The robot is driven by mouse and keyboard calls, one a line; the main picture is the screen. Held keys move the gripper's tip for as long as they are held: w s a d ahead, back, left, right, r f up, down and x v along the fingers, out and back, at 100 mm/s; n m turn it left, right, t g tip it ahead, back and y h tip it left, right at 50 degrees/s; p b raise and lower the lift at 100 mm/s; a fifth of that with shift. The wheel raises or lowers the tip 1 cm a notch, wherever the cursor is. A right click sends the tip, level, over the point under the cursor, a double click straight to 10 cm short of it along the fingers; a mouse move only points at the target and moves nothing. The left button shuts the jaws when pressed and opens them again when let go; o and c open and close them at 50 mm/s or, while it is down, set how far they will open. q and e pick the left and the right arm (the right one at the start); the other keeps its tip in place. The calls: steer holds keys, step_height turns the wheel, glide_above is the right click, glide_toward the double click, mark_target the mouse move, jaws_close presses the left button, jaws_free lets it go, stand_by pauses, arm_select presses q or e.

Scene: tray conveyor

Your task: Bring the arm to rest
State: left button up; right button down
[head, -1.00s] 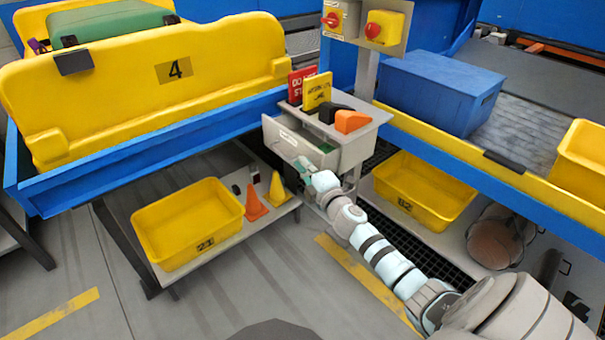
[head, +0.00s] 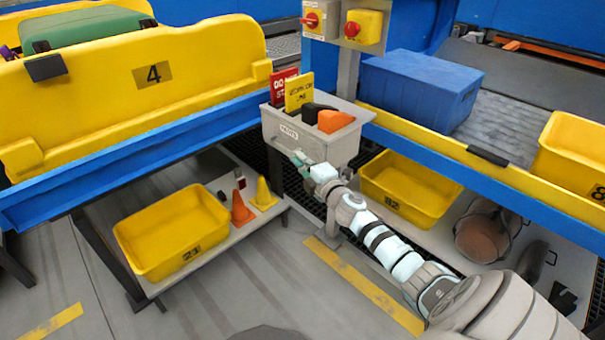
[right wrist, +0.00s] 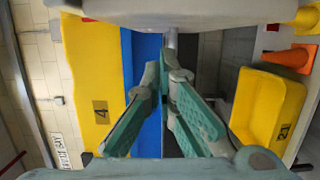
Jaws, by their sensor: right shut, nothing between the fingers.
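My right arm comes in from the lower right of the head view. In the right wrist view the green fingers (right wrist: 166,85) converge, with a pale grey surface (right wrist: 185,12) across the top of that view. Whether the fingertips touch the drawer front I cannot tell. My left gripper is not in view.
Yellow bins (head: 150,262) and orange and yellow cones (head: 241,210) sit on the low shelf. The blue conveyor rail (head: 120,165) runs left. Floor in front is clear.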

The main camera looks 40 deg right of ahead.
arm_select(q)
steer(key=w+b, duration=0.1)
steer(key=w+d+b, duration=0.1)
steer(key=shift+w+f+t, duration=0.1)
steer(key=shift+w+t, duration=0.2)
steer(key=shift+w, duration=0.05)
arm_select(e)
steer(key=s+a, duration=0.4)
steer(key=s, duration=0.6)
